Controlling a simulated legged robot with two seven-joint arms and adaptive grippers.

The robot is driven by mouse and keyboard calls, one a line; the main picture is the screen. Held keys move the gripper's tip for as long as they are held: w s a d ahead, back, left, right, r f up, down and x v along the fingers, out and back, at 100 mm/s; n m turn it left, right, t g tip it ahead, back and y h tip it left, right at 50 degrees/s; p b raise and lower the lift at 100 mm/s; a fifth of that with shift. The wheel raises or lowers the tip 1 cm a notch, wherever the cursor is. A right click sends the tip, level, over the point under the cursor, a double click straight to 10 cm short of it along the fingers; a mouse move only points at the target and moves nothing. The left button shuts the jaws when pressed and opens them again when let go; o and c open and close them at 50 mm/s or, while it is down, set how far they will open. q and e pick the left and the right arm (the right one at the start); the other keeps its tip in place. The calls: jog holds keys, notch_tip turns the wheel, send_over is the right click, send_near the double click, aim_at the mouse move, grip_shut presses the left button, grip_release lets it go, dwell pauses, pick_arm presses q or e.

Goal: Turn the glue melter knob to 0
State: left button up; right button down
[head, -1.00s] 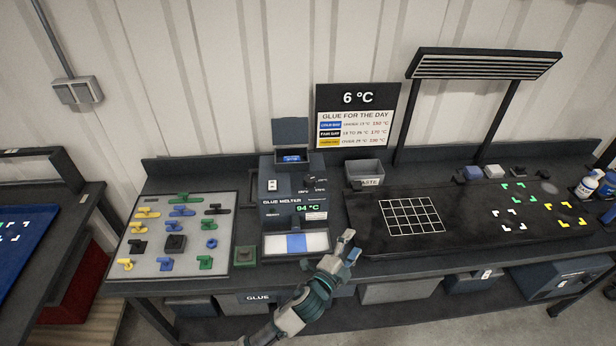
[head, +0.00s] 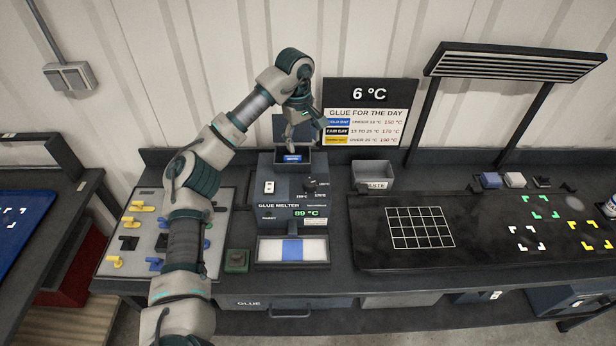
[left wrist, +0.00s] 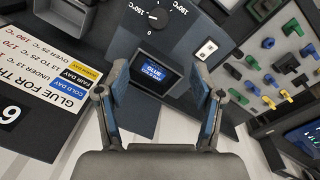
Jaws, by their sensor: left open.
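The glue melter (head: 275,192) is a dark box on the workbench, with its display (head: 306,212) reading 89 °C. Its round black knob (head: 311,185) is on the right of the upper front; it also shows large at the top of the left wrist view (left wrist: 157,17), with 150 °C and 190 °C marks around it. I cannot tell its exact setting. My left gripper (head: 304,141) is above the melter's open top, near the blue glue block (head: 292,158). In the left wrist view its fingers (left wrist: 166,86) are spread and empty, apart from the knob. My right gripper is out of view.
A white and blue strip tray (head: 293,263) sits before the melter. The glue sign (head: 371,125) stands behind, reading 6 °C and 150 °C for under 13. A waste bin (head: 373,175) is to the right. The parts board (head: 113,262) is left, partly hidden by my arm.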

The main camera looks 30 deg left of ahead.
pick_arm(q)
send_over(309, 183)
jog(key=d, duration=0.1)
notch_tip(309, 183, down, 7)
jog(key=f, duration=0.3)
jog(key=a+f, duration=0.1)
jog(key=f, duration=0.1)
jog(key=a+f, duration=0.1)
jog(key=f, duration=0.2)
jog(key=shift+a+f, duration=0.15)
jog(key=shift+f, duration=0.2)
jog(key=shift+d+f, duration=0.2)
jog(key=shift+f, duration=0.15)
jog(key=shift+d+f, duration=0.15)
jog(key=shift+d, duration=0.95)
jog(key=shift+r, duration=0.2)
jog(key=shift+c, duration=1.1)
jog(key=shift+a, duration=0.2)
jog(key=c, duration=0.4)
jog(key=shift+a+f, duration=0.1)
jog(key=shift+a, duration=0.2)
jog(key=c, duration=0.4)
jog(key=shift+a, duration=0.25)
jog(key=shift+c, duration=0.6)
jog(key=shift+d+f, duration=0.1)
jog(key=shift+d, duration=0.1)
